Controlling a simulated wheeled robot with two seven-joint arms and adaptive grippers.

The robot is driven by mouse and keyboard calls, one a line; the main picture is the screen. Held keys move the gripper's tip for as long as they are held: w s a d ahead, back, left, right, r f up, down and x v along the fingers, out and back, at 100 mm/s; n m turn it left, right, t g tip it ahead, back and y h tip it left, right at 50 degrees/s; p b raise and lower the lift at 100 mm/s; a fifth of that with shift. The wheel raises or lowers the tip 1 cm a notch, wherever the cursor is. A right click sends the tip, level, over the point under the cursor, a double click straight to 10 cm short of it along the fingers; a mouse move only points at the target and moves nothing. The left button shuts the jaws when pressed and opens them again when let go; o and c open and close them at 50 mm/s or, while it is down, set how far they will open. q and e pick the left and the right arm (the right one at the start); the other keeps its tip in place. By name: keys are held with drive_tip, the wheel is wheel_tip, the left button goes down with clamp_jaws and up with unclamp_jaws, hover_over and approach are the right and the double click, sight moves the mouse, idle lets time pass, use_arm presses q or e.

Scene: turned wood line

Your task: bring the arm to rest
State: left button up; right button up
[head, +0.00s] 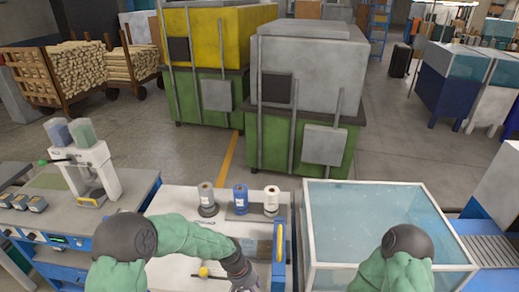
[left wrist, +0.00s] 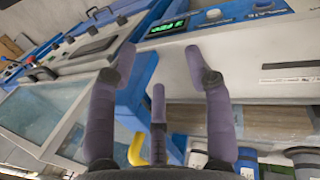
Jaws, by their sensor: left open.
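My left arm (head: 185,235) bends in from the left in the head view, over the white workbench (head: 165,205). Its dark wrist points down, and my left gripper (head: 245,285) is mostly cut off at the bottom edge. In the left wrist view the purple fingers of my left gripper (left wrist: 160,65) are spread apart. Nothing is held between them. My right arm (head: 405,265) shows at the lower right, in front of the glass-topped tank; its gripper is out of view.
Three spools stand on the bench: grey (head: 207,198), blue (head: 240,198) and white (head: 271,200). A blue upright (head: 280,245) edges the bench. The glass-topped tank (head: 310,225) is right of it. The left wrist view shows a panel with a green display (left wrist: 166,28) beyond the fingers.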

use_arm(q)
drive_tip(key=s+a+f+n, duration=0.2)
drive_tip(key=s+a+f, duration=0.3)
drive_tip(key=s+f, duration=0.4)
drive_tip(key=s+a+f+n, duration=0.1)
drive_tip(key=s+a+f, duration=0.4)
drive_tip(key=s, duration=0.6)
wheel_tip(320, 180, down, 11)
drive_tip(key=w+d+m+b, duration=0.1)
drive_tip(key=d+b, duration=0.1)
drive_tip(key=b, duration=0.9)
drive_tip(key=shift+w+d+f+t+h+b, duration=0.2)
drive_tip(key=shift+w+t+h+b, duration=0.1)
drive_tip(key=shift+w+t+b, duration=0.1)
use_arm(e)
wheel_tip(320, 180, down, 12)
drive_tip(key=shift+r, duration=0.15)
drive_tip(key=shift+o, duration=0.3)
